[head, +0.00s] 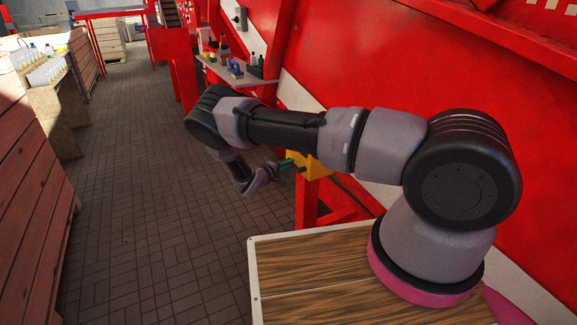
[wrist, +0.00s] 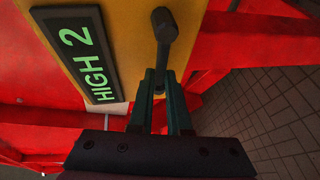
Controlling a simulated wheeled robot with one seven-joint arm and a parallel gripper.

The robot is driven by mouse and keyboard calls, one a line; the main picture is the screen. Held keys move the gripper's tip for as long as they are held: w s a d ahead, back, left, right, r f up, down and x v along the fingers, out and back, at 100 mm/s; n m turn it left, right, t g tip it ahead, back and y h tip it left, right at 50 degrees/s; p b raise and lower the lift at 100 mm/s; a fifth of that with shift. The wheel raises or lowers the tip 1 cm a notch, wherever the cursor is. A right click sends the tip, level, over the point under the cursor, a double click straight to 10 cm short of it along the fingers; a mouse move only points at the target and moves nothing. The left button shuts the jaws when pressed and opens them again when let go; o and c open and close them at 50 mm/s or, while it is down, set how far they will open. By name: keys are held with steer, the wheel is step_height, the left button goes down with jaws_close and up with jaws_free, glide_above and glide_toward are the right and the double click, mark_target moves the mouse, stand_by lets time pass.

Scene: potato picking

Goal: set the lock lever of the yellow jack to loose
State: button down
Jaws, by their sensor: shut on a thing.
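The yellow jack (wrist: 120,30) fills the upper middle of the wrist view; its yellow body (head: 318,166) also shows in the head view, partly behind my arm. A dark plate (wrist: 78,52) with green letters "HIGH 2" sits on its yellow face. The dark grey lock lever (wrist: 165,35) has a rounded end and stands out from the yellow face, to the right of the plate. My gripper (wrist: 163,82) has dark green fingers shut on the lever's lower part. In the head view my gripper (head: 286,164) is at the jack's left side. The lever's pivot is hidden.
Red beams (head: 308,200) of the machine stand under and behind the jack. A shelf (head: 240,72) with bottles and small items is beyond. Wooden crates (head: 28,200) line the left. The tiled floor (head: 150,200) between is clear.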

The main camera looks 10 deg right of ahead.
steer(key=shift+f, duration=0.1)
stand_by(0.3)
steer(key=s+d+f+n+g+h, duration=0.1)
steer(key=s+f+n+g, duration=0.3)
steer(key=n+g, duration=0.4)
steer(key=shift+s+d+f+n+g, duration=0.15)
steer(key=shift+s+f+n+g, duration=0.4)
steer(key=shift+n, duration=1.45)
steer(key=shift+w+f, duration=0.2)
steer(key=shift+w, duration=0.05)
steer(key=c, duration=0.9)
jaws_free()
steer(key=shift+o, duration=0.2)
